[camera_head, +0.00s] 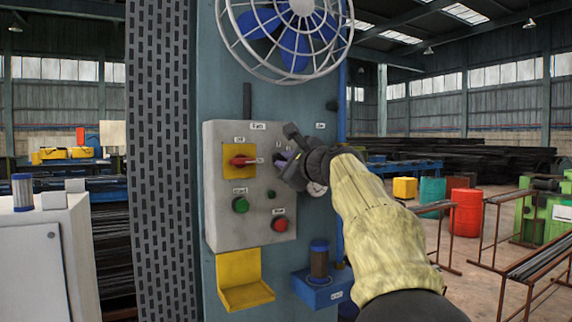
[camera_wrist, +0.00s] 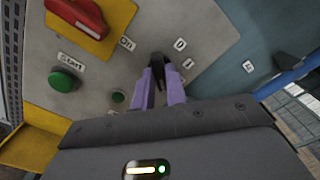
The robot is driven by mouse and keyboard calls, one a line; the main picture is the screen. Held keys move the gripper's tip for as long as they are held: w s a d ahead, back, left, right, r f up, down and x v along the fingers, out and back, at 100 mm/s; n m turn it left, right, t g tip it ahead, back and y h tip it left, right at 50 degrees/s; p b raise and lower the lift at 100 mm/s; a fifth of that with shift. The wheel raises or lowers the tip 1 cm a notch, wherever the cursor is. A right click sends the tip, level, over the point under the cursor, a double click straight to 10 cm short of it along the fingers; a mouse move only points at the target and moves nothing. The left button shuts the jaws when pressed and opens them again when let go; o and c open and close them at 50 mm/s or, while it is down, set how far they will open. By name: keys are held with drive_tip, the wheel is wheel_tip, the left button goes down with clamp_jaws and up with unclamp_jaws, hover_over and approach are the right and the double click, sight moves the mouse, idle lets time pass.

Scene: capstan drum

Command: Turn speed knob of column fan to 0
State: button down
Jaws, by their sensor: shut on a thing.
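The column fan's control box (camera_head: 226,225) is grey and fixed to the blue column. The speed knob (camera_wrist: 156,62) is small and black, and shows between the fingertips in the wrist view. My gripper (camera_head: 284,158) is at the upper right of the box; in the wrist view my gripper (camera_wrist: 159,77) has its two purple fingers shut on the knob. A "0" label (camera_wrist: 180,43) and a "1" label (camera_wrist: 188,63) lie just right of the knob. In the head view my gripper hides the knob. Its exact pointing is unclear.
A red switch on a yellow plate (camera_head: 239,172), a green button (camera_head: 240,205) and a red button (camera_head: 280,225) share the box. The caged blue fan (camera_head: 294,40) is above. A yellow tray (camera_head: 243,296) and a blue bracket (camera_head: 322,292) jut out below.

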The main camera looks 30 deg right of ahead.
drive_tip(key=n+b, duration=0.2)
drive_tip(key=n, duration=0.6)
drive_tip(key=n+b, duration=0.3)
drive_tip(key=n, duration=0.6)
drive_tip(key=n+b, duration=0.3)
drive_tip(key=n, duration=0.5)
drive_tip(key=shift+w+f+n, duration=0.1)
drive_tip(key=shift+f+n, duration=0.2)
drive_tip(key=shift+f, duration=0.05)
drive_tip(key=shift+d, duration=0.1)
drive_tip(key=c, duration=1.4)
unclamp_jaws()
drive_tip(key=shift+c, duration=0.2)
drive_tip(key=shift+r, duration=0.15)
